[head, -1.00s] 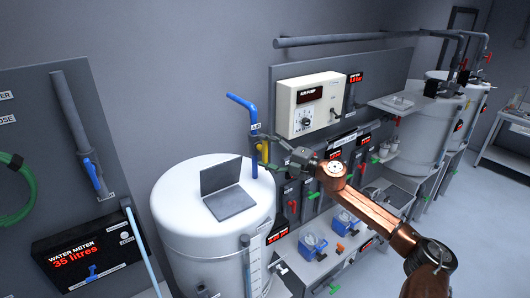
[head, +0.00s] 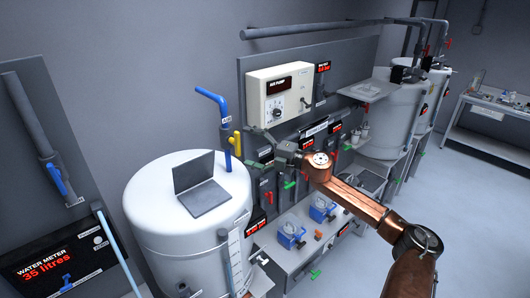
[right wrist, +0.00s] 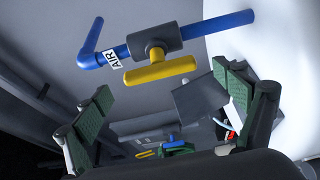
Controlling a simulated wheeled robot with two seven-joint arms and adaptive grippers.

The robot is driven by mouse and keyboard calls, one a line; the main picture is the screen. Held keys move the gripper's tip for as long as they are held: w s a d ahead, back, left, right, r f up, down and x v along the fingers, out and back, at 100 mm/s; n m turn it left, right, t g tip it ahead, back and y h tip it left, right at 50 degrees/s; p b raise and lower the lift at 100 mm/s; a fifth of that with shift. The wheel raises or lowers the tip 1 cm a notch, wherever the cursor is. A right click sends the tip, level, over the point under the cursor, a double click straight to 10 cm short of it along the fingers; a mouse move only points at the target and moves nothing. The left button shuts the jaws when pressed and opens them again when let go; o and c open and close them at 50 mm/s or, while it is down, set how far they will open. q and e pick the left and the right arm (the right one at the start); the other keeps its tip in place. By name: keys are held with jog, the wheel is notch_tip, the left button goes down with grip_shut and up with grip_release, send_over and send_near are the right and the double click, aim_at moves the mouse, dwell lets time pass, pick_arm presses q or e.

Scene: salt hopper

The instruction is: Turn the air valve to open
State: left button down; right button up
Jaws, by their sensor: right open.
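The air valve is a grey body (right wrist: 154,41) on a blue pipe marked AIR (right wrist: 218,21), with a yellow handle (right wrist: 160,70). In the head view the blue pipe (head: 226,118) rises beside the white tank, and the yellow handle (head: 237,145) lies roughly along it. My right gripper (head: 251,145) is just to the right of the handle, apart from it in that view. In the right wrist view my right gripper (right wrist: 163,81) is open, its green-padded fingers on either side of the handle with nothing held. My left gripper is not in view.
The white tank (head: 165,220) with a dark laptop-like panel (head: 201,185) on top stands below the valve. An air pump box (head: 282,95) hangs on the wall panel behind. A bench with blue devices (head: 291,233) is at lower centre. Open floor lies at right.

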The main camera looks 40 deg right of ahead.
jog(key=v, duration=0.7)
jog(key=shift+s+d, duration=0.15)
jog(key=shift+s, duration=0.15)
